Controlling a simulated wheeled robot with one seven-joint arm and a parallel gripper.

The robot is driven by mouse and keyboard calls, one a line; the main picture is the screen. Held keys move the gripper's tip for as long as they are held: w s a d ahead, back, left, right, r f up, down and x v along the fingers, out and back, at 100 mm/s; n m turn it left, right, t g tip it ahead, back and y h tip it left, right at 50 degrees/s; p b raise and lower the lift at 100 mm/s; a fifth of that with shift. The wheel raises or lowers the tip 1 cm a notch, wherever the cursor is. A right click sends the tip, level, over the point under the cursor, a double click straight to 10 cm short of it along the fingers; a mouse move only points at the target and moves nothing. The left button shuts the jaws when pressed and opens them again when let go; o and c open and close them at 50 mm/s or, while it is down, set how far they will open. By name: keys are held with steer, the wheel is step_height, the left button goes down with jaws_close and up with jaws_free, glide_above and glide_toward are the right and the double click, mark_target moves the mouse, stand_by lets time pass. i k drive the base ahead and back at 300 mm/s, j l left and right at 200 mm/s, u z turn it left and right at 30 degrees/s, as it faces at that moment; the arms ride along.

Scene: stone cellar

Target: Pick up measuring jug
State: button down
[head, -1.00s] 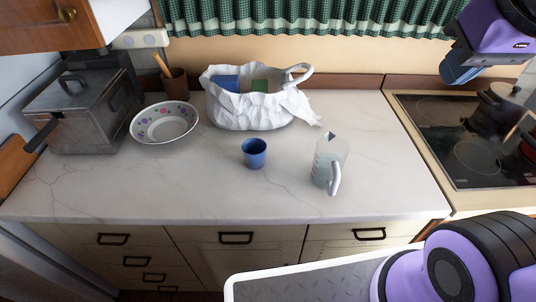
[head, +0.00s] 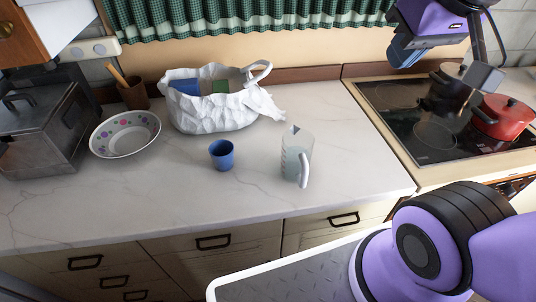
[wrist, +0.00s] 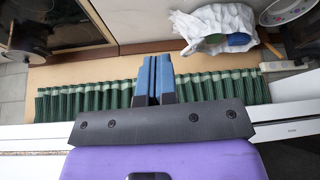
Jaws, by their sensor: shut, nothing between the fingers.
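The measuring jug (head: 292,161) is clear with a pale tint and a whitish handle. It stands upright on the marble counter (head: 190,205), right of a blue cup (head: 222,155), with its handle toward the front right. My gripper (head: 405,52) is at the upper right of the head view, high up near the curtain and well away from the jug. Its blue fingers (wrist: 155,78) are together and empty in the wrist view. The jug does not show in the wrist view.
A white bag (head: 215,115) with items inside, a patterned bowl (head: 126,134) and a metal box-like pot (head: 40,130) stand behind and left. A stove (head: 400,115) with a red pot (head: 503,122) is at right. The counter's front is clear.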

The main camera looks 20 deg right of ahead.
mark_target(297, 143)
steer(key=k+j+u, duration=0.2)
steer(key=u, duration=0.2)
steer(key=k+j+u, duration=0.15)
steer(key=j+u, duration=0.25)
